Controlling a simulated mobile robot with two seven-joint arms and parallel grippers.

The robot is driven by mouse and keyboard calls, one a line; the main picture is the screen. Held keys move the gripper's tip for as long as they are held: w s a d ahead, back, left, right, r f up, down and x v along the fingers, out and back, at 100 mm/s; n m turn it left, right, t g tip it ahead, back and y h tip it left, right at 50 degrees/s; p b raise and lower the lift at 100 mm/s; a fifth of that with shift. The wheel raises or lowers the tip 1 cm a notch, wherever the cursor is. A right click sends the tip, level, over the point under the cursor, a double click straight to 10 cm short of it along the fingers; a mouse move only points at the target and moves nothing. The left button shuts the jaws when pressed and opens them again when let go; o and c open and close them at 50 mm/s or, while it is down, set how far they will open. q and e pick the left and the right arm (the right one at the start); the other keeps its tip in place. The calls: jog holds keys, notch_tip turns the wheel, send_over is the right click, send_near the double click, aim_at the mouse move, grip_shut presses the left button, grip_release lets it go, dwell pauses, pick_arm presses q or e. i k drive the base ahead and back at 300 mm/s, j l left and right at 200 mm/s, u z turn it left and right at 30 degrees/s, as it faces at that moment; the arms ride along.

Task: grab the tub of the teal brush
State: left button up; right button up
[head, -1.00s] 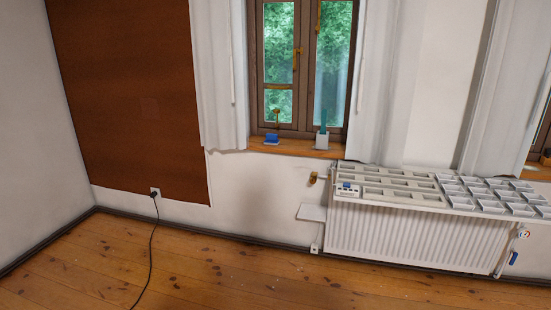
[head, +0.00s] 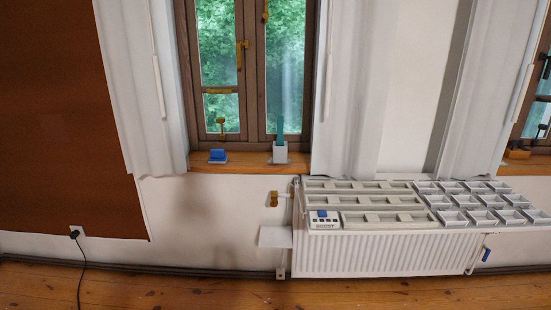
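A teal brush (head: 280,128) stands upright in a small pale grey tub (head: 280,153) on the wooden window sill (head: 248,165). The tub is near the right part of the sill, in front of the window. Neither of my grippers is in the head view.
A blue item (head: 218,155) sits on the sill left of the tub. A white radiator (head: 390,255) stands lower right, topped with pale trays (head: 375,201) and several small bins (head: 470,202). The wooden floor (head: 190,290) in front is clear.

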aim_at(280, 153)
jog(key=i+j+z, duration=0.15)
jog(key=i+j, duration=0.65)
jog(key=i, duration=0.25)
jog(key=i+j+z, duration=0.15)
jog(key=i+j, duration=0.8)
